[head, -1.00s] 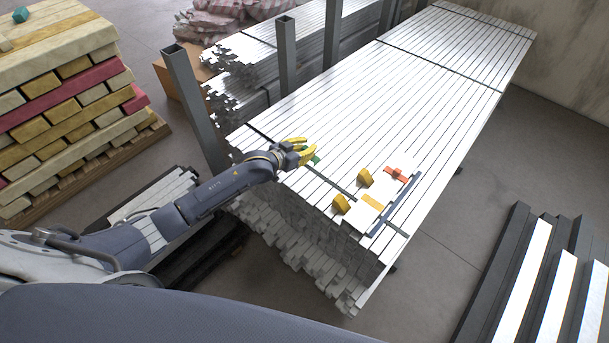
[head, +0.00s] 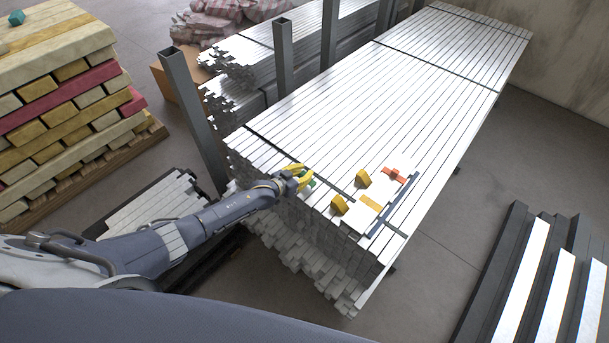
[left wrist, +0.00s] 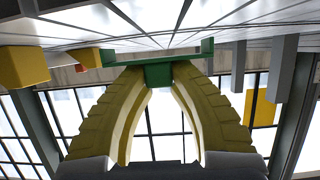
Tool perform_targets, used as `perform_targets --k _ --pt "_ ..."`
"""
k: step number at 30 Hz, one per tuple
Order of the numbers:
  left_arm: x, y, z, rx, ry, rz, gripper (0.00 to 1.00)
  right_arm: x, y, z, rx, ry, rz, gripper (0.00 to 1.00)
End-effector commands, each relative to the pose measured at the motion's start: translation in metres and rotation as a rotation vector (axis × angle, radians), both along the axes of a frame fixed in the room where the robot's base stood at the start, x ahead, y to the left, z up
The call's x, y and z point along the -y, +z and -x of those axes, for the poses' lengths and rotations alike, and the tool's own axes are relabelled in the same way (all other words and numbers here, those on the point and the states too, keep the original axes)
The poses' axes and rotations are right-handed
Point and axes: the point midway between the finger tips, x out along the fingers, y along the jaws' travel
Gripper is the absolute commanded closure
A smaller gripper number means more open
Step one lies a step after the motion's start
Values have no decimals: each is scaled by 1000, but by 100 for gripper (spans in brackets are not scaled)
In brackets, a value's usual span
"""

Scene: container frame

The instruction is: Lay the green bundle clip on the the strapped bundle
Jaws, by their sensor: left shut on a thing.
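The strapped bundle (head: 400,95) is a long stack of pale metal bars with dark straps across it. My left gripper (head: 302,180), with yellow fingers, is at the near left end of the bundle. It is shut on the green bundle clip (head: 309,183), mostly hidden by the fingers in the head view. In the left wrist view the clip (left wrist: 158,74) is a green block with a wide flat bar, between the fingertips and close to the bundle's surface (left wrist: 150,20). I cannot tell whether it touches the bundle. My right gripper is not in view.
Two yellow wedge blocks (head: 340,205), an orange piece (head: 394,175), a white sheet and a dark bar (head: 393,205) lie on the bundle right of the gripper. Grey posts (head: 192,112) stand along its left side.

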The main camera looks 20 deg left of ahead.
Motion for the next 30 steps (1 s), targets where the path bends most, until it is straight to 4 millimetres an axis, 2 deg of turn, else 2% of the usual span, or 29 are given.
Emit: perform_targets --k 6,19,20,21,25,30 --pt "0 -13 0 2 -1 -1 100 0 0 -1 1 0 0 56" --pt "0 -17 0 1 0 0 100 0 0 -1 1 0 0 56" --pt "0 -17 0 1 0 0 76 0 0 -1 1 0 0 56" --pt "0 -17 0 1 0 0 71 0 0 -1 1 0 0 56" --pt "0 -17 0 0 0 -1 57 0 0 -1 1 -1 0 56" --pt "0 -17 0 0 0 -1 57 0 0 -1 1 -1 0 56"
